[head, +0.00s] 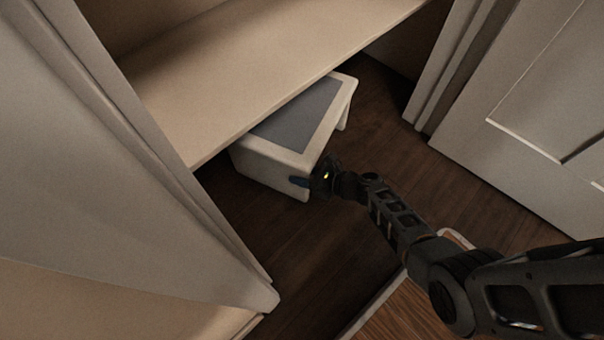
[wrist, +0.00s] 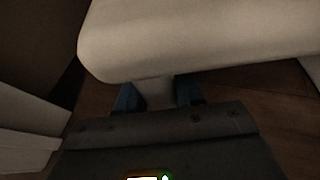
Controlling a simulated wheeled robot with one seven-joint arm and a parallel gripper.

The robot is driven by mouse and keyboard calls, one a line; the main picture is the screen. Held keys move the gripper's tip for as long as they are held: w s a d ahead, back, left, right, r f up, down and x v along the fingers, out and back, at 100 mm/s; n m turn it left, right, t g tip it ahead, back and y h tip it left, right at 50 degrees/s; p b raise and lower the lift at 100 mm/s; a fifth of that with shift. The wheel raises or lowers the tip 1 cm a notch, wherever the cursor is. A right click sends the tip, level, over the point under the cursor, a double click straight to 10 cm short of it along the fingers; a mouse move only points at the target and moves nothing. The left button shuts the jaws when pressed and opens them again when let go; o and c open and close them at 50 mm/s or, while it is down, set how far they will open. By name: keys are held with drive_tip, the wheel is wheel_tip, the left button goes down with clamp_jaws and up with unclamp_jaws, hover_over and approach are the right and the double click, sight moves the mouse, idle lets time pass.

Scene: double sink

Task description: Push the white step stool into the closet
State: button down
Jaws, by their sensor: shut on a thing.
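The white step stool (head: 268,168) with a grey top panel stands upright on the dark wood floor of the closet. Its far left part is hidden under the closet shelf (head: 270,75). My gripper (head: 301,181) is at the stool's near side, low by its front corner. In the wrist view the stool (wrist: 200,35) fills the top, and a narrow pale part of it sits between the blue fingertips of my gripper (wrist: 158,95). My gripper is shut on that part.
A white panelled door (head: 530,120) stands at the right, with a white frame (head: 445,75) beside it. A pale panel (head: 90,170) is close at the left. Dark floor (head: 375,135) is bare right of the stool.

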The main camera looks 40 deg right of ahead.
drive_tip(key=c, duration=0.6)
unclamp_jaws()
drive_tip(key=shift+c, duration=0.2)
drive_tip(key=p+v, duration=0.3)
drive_tip(key=v, duration=0.4)
drive_tip(key=shift+s+d+r+p, duration=0.2)
drive_tip(key=shift+s+p, duration=0.1)
